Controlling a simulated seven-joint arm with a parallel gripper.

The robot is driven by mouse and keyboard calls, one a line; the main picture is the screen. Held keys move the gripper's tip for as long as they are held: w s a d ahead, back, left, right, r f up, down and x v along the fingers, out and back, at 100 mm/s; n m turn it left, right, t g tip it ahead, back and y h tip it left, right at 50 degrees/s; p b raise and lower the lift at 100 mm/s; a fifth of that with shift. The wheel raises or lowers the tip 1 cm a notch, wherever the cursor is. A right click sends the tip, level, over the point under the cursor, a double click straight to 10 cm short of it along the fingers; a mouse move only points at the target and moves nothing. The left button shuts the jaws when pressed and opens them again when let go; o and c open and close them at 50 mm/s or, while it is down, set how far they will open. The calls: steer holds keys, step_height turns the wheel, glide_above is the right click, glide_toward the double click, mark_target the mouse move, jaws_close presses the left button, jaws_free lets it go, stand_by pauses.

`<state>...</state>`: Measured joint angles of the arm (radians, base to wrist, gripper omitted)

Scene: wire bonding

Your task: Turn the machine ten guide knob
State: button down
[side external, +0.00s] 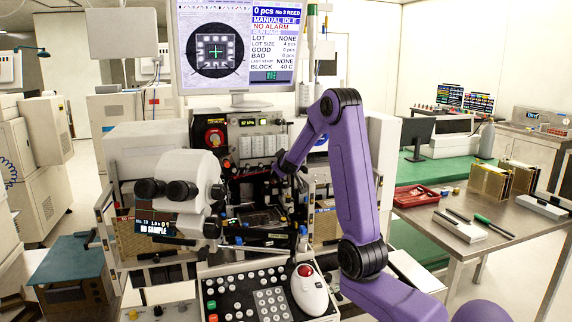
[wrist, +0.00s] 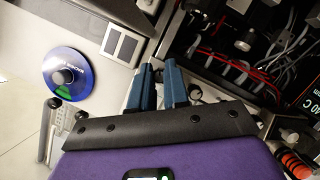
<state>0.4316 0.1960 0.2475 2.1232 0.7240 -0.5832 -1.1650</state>
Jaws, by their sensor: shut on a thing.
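My gripper (wrist: 158,72) shows in the wrist view as two blue fingers close together against the front of the machine (wrist: 120,22). The fingers are shut on a small part, taken to be the guide knob, which is mostly hidden between and behind the fingertips. In the side external view my purple arm reaches over the control panel to the machine front, and my gripper (side external: 284,172) is small and partly hidden there. I cannot tell from these frames how far the knob is turned.
Red and grey wires (wrist: 235,62) run at the right. A microscope (side external: 185,185), keypad panel (side external: 255,298) and white mouse-like control (side external: 309,289) crowd the front. A red tray (side external: 417,197) lies on the right bench.

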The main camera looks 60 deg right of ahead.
steer(key=m+t+y, duration=0.1)
steer(key=m+y, duration=0.1)
steer(key=m, duration=0.1)
steer(key=shift+s+d, duration=0.1)
steer(key=shift+s, duration=0.05)
steer(key=m+t, duration=0.1)
steer(key=m+t+y, duration=0.1)
steer(key=m, duration=0.1)
steer(key=shift+s+d+m+y, duration=0.1)
steer(key=shift+m+y, duration=0.2)
steer(key=m+t+y, duration=0.1)
steer(key=m+t, duration=0.1)
steer(key=m, duration=0.1)
steer(key=shift+f+m, duration=0.1)
steer(key=shift+m, duration=0.2)
steer(key=shift+s+d+m+t+y, duration=0.1)
steer(key=shift+m+t+y, duration=0.3)
steer(key=shift+m+t, duration=0.95)
steer(key=shift+m+g, duration=0.35)
steer(key=shift+m, duration=0.1)
steer(key=c, duration=1.1)
jaws_free()
